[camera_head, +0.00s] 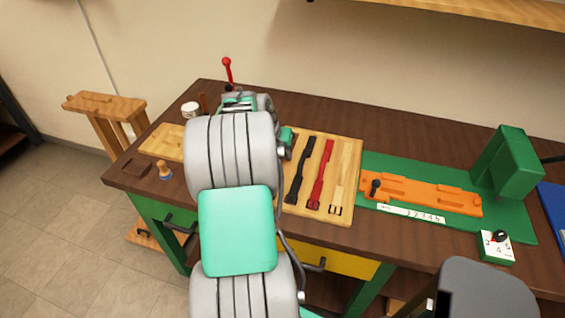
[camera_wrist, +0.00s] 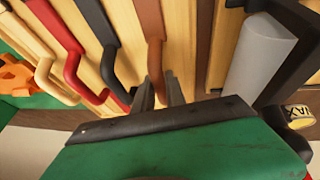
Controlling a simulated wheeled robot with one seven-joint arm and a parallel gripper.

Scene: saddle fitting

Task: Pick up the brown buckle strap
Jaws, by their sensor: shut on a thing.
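The brown buckle strap (camera_wrist: 153,25) shows in the wrist view, running down from the top edge to between my fingers. My gripper (camera_wrist: 159,94) is shut on its near end, and the fingers partly hide that end. Whether the strap is clear of the board below, I cannot tell. In the head view my arm hides the strap and my fingertips. A black strap (camera_head: 301,170), a red strap (camera_head: 322,174) and a tan strap (camera_head: 345,177) lie side by side on a light wooden board (camera_head: 287,213).
An orange holder (camera_head: 420,192) sits on a green mat (camera_head: 520,228) at right, with a green block (camera_head: 507,160) behind. A white jar (camera_head: 191,109) stands at left. In the wrist view a grey cylinder (camera_wrist: 262,55) is right of the strap.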

